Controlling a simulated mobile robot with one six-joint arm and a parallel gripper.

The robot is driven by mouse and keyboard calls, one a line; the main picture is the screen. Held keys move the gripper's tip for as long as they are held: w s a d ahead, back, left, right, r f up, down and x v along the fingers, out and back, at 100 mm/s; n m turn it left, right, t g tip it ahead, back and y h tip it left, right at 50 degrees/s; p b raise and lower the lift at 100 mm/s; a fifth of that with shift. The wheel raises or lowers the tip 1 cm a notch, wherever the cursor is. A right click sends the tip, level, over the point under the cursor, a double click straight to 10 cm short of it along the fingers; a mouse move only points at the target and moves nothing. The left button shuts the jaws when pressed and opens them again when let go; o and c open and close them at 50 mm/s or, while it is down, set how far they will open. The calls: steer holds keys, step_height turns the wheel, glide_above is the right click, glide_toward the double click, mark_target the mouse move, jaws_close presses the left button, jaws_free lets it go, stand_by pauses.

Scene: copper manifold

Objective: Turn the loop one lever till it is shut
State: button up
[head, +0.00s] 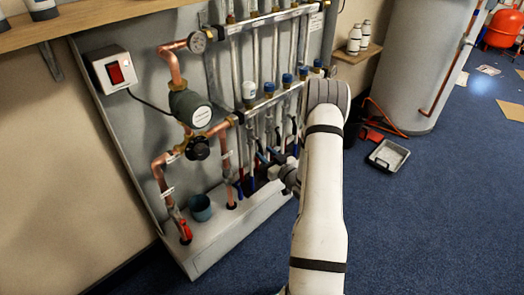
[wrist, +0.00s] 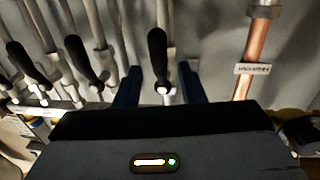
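In the wrist view, a black lever (wrist: 158,55) stands between the two dark blue fingers of my open gripper (wrist: 160,85). A gap shows on each side of the lever, and its handle runs roughly along its pipe. This is the lever nearest the copper pipe; no loop number on it is legible. In the head view my gripper (head: 262,172) is at the lower front of the manifold, and my arm hides part of the lever row.
Two more black levers (wrist: 85,60) (wrist: 30,62) are close by in a row. A labelled copper pipe (wrist: 254,55) runs beside the lever. A blue-grey cup (head: 201,208) and a red-handled valve (head: 184,229) are at the board's lower left. Open carpet lies right.

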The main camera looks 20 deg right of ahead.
mark_target(262, 150)
steer(key=shift+b+x, duration=0.3)
steer(key=shift+x, duration=1.45)
steer(key=shift+c, duration=0.2)
jaws_close()
